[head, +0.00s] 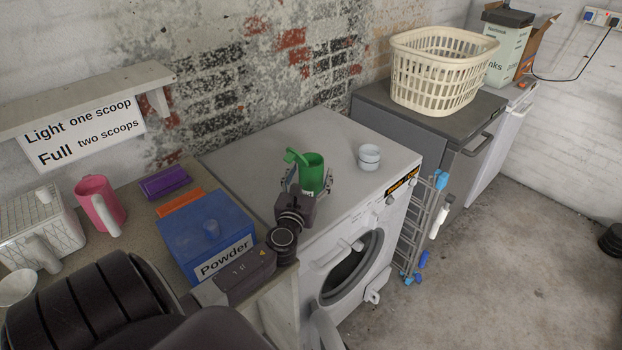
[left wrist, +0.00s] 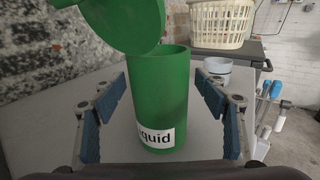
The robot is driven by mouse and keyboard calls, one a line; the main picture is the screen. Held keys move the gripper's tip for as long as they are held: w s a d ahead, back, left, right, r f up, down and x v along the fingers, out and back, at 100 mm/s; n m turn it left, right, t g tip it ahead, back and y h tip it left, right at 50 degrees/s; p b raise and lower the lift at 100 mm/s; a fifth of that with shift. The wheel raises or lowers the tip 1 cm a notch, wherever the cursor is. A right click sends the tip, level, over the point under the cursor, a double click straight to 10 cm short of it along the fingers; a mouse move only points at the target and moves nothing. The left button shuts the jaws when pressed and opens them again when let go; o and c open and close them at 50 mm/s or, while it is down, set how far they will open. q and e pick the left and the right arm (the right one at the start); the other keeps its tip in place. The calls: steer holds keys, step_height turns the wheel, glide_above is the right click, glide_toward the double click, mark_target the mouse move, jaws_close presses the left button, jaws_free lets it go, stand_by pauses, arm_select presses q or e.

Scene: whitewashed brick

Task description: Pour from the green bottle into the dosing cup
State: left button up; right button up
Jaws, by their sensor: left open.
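The green bottle (head: 312,176) stands upright on top of the washing machine, with its green lid tilted up at the left of its mouth. In the left wrist view the bottle (left wrist: 158,95) carries a white label reading "quid". My left gripper (head: 309,187) is open around the bottle. In the left wrist view its blue-padded fingers (left wrist: 163,108) are on either side of the bottle, with gaps on both sides. The dosing cup (head: 369,158), pale blue-grey, stands to the right of the bottle on the machine; it also shows in the left wrist view (left wrist: 216,74). My right gripper is not seen.
The washing machine top (head: 318,126) is otherwise clear. A blue Powder box (head: 206,232), a pink jug (head: 98,203) and a purple box (head: 164,182) sit on the left counter. A cream laundry basket (head: 440,70) stands on the grey appliance at the right. A drying rack (head: 421,228) hangs beside the machine.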

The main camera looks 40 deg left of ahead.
arm_select(q)
steer(key=shift+x, duration=0.8)
jaws_close()
